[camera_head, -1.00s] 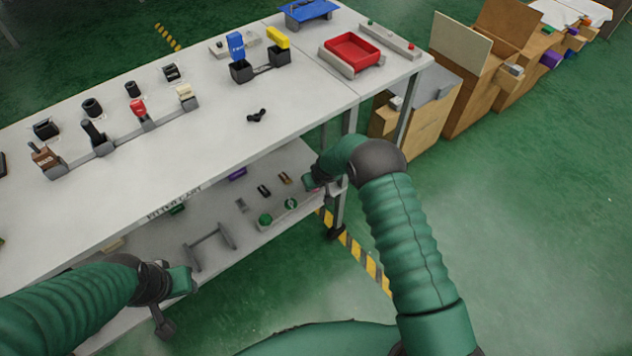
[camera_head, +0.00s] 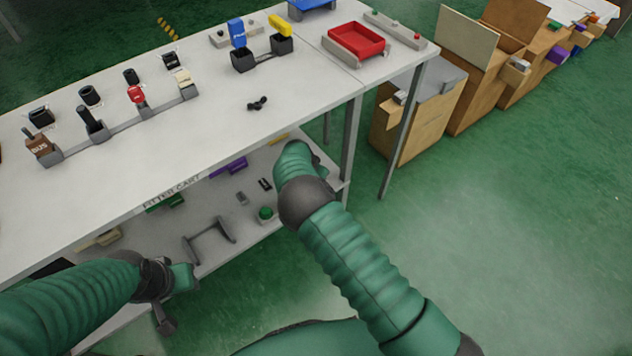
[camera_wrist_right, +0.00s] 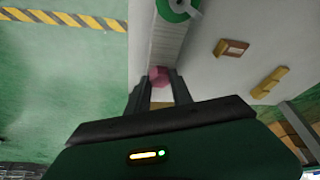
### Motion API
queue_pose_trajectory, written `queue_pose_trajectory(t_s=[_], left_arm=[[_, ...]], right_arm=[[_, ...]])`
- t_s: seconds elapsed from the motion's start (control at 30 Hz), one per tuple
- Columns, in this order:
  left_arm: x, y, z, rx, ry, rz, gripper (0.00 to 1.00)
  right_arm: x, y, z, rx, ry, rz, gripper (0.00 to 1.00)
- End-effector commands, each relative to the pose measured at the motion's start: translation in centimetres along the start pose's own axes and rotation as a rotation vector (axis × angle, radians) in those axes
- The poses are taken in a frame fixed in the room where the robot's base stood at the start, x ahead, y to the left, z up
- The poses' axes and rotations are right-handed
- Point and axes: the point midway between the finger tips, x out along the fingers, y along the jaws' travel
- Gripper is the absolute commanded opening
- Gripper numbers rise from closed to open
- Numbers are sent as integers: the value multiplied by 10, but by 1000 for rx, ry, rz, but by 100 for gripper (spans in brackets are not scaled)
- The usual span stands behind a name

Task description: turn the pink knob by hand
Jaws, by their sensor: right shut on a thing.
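The pink knob (camera_wrist_right: 158,76) shows in the right wrist view between the tips of my right gripper (camera_wrist_right: 160,84), on a pale strip of the fixture. The two dark fingers stand on either side of it, and the gripper is shut on it. In the head view the knob and right gripper are hidden behind my right arm, which reaches to the lower shelf of the cart. My left gripper (camera_head: 165,318) hangs low at the left in the head view, in front of the cart and away from the knob; its jaw opening is not clear.
A green ring (camera_wrist_right: 176,6) sits just beyond the knob in the right wrist view. The cart's lower shelf (camera_head: 268,240) also holds a grey handle frame (camera_head: 210,238). The table top (camera_head: 150,165) carries levers and a red tray (camera_head: 356,40). Cardboard boxes (camera_head: 482,75) stand right.

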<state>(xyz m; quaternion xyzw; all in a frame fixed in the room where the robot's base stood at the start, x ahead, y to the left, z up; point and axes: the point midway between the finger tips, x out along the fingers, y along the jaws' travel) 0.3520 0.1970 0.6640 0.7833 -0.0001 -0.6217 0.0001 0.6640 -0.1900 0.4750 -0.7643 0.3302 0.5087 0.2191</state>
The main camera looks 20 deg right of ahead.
Motion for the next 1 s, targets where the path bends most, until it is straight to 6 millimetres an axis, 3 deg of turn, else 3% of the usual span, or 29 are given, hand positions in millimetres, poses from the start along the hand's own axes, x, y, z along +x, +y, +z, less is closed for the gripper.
queue_pose_trajectory(t_s=[0.3,0.97,1.0], left_arm=[[22,0,5,0,0,0,36],[27,0,6,0,0,0,36],[27,0,6,0,0,0,36]], right_arm=[[4,-2,5,166,-9,73,0],[2,-3,6,230,-14,100,0],[2,-3,6,230,-14,100,28]])
